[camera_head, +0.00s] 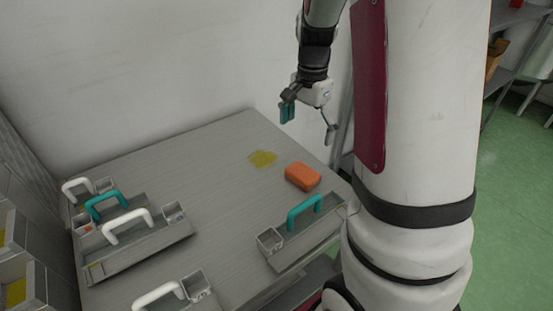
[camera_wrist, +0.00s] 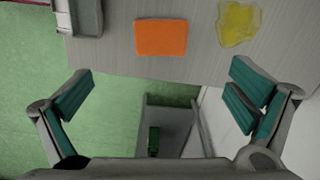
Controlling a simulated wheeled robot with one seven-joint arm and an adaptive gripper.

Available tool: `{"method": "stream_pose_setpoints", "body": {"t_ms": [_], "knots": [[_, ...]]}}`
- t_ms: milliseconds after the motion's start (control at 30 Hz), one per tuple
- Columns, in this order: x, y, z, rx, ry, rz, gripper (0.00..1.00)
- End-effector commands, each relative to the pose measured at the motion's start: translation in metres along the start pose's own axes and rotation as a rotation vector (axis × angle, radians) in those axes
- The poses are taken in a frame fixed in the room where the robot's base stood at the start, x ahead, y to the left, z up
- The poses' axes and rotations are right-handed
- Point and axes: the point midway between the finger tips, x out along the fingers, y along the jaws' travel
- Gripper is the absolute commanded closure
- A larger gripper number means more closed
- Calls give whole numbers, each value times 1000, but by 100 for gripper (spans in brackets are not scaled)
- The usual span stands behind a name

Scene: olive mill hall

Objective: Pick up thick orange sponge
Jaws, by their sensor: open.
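The thick orange sponge (camera_head: 303,176) lies flat on the grey table near its right edge. In the wrist view the sponge (camera_wrist: 161,37) shows at the top, a little left of centre. My gripper (camera_head: 308,122) is above the table's back right side, apart from the sponge. In the wrist view its teal-padded fingers (camera_wrist: 165,95) are spread wide with nothing between them. The sponge lies beyond the fingertips in that view, and no part of it is hidden there.
A yellow smear (camera_head: 263,158) marks the grey table (camera_head: 210,165) beside the sponge; it also shows in the wrist view (camera_wrist: 239,23). A tray with a teal handle (camera_head: 305,212) stands just in front of the sponge. Several handled trays line the left side. A wall bounds the back.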

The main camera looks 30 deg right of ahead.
Motion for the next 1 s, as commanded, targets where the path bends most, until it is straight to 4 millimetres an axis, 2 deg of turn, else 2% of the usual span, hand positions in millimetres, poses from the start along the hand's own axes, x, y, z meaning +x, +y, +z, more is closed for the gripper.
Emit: {"method": "stream_pose_setpoints", "body": {"t_ms": [167,433,733,1000], "knots": [[22,1,-2,10,-2,7,0],[71,1,-2,9,-1,6,0],[93,1,-2,7,-1,5,0],[131,0,-4,7,-1,5,0]]}}
